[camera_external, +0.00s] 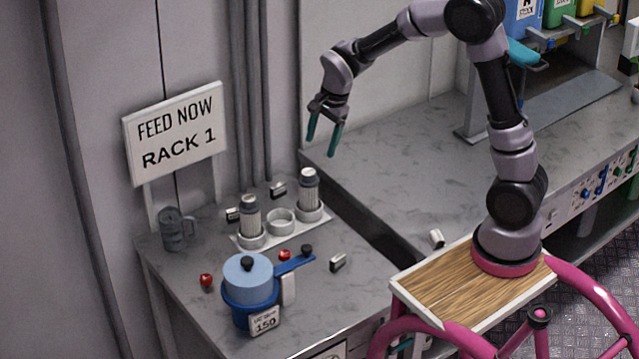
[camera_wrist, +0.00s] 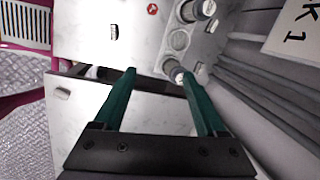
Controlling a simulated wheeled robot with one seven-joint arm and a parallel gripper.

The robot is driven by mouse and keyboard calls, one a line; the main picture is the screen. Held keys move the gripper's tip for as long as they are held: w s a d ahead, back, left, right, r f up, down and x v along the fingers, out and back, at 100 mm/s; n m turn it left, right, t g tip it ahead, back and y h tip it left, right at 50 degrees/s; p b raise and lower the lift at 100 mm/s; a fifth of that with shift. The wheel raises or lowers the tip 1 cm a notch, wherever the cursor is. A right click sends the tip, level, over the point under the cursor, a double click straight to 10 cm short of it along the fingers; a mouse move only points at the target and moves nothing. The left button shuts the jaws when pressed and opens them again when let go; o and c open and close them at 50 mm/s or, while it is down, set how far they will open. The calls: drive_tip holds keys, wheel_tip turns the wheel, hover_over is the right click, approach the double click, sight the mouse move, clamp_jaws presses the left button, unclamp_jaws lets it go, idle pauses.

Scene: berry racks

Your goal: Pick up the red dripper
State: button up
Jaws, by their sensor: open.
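Two small red drippers lie on the left grey counter. One red dripper (camera_external: 285,255) lies between the blue pot and the bottle holder. The other red dripper (camera_external: 206,281) lies left of the pot. One red dripper (camera_wrist: 152,9) shows at the top of the wrist view, beside the bottle holder. My gripper (camera_external: 323,138) is open and empty, with green fingers pointing down. It hangs high above the gap between the counters, behind and right of both red drippers. Its fingers (camera_wrist: 159,73) spread apart in the wrist view with nothing between them.
A holder (camera_external: 281,235) with two capped bottles stands at the counter's back. A blue pot (camera_external: 250,310) with a long handle stands in front. A grey mug (camera_external: 172,230) stands left. Several black-and-silver drippers (camera_external: 338,262) lie around. The right counter (camera_external: 400,150) is largely clear.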

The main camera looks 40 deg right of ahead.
drive_tip(key=w+a+f+m+g+h, duration=0.15)
drive_tip(key=a+f, duration=0.25)
drive_tip(key=f, duration=0.4)
drive_tip(key=a+f+m, duration=0.3)
drive_tip(key=a+f, duration=0.2)
drive_tip(key=f, duration=0.2)
hover_over(284, 255)
drive_tip(key=shift+m, duration=0.35)
drive_tip(key=f, duration=1)
drive_tip(key=shift+d, duration=0.35)
drive_tip(key=shift+a+f, duration=0.2)
drive_tip(key=shift+f, duration=1.3)
drive_tip(key=shift+a+f, duration=0.2)
drive_tip(key=shift+f, duration=1.25)
clamp_jaws()
